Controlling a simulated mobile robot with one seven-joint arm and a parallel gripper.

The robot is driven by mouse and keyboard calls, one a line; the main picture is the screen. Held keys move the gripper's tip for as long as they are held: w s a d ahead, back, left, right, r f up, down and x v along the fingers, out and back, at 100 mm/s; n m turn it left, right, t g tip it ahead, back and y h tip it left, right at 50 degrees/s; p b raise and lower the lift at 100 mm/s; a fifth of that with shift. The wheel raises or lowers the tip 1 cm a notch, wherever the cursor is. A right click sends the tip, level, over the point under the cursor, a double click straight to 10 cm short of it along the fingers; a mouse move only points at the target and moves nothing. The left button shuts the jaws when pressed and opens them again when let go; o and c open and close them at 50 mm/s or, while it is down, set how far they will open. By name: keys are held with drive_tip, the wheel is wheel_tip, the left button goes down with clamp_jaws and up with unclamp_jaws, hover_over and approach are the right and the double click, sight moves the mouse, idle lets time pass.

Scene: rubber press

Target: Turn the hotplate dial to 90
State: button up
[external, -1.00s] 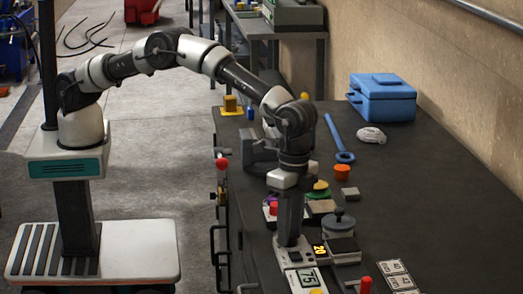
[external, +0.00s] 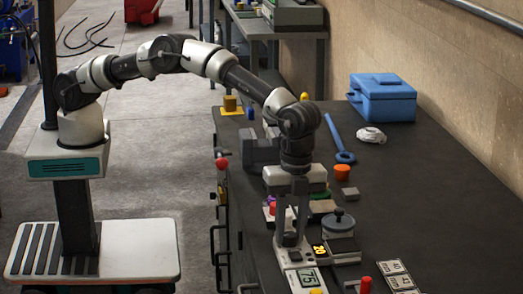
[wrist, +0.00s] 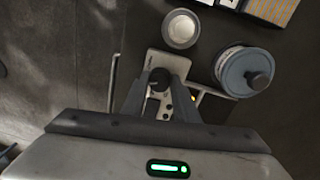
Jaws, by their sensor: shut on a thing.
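My gripper (external: 290,238) points straight down with its fingers shut on the hotplate dial (wrist: 159,79), a dark round knob. The dial sits on a pale control panel (external: 296,255); in the external view the fingers mostly hide it. A small lit amber readout (external: 320,250) stands just right of the panel; its digits look like 20 or 70, too small to tell. In the wrist view my fingertips (wrist: 158,88) lie on either side of the dial, and a lidded grey pot (wrist: 245,70) stands to the right.
The pot (external: 338,224) stands close right of my gripper. A larger readout showing 75 (external: 308,277) is in front. A red-topped lever (external: 365,284) and number cards (external: 397,275) lie front right.

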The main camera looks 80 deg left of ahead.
sight(295, 234)
idle(0.4)
drive_tip(key=o, duration=1.1)
drive_tip(key=shift+c, duration=0.2)
drive_tip(key=shift+r, duration=0.15)
wheel_tip(295, 234, up, 17)
drive_tip(key=w+p, duration=0.1)
drive_tip(key=p, duration=0.1)
drive_tip(key=shift+a+r, duration=0.1)
drive_tip(key=shift+r, duration=0.05)
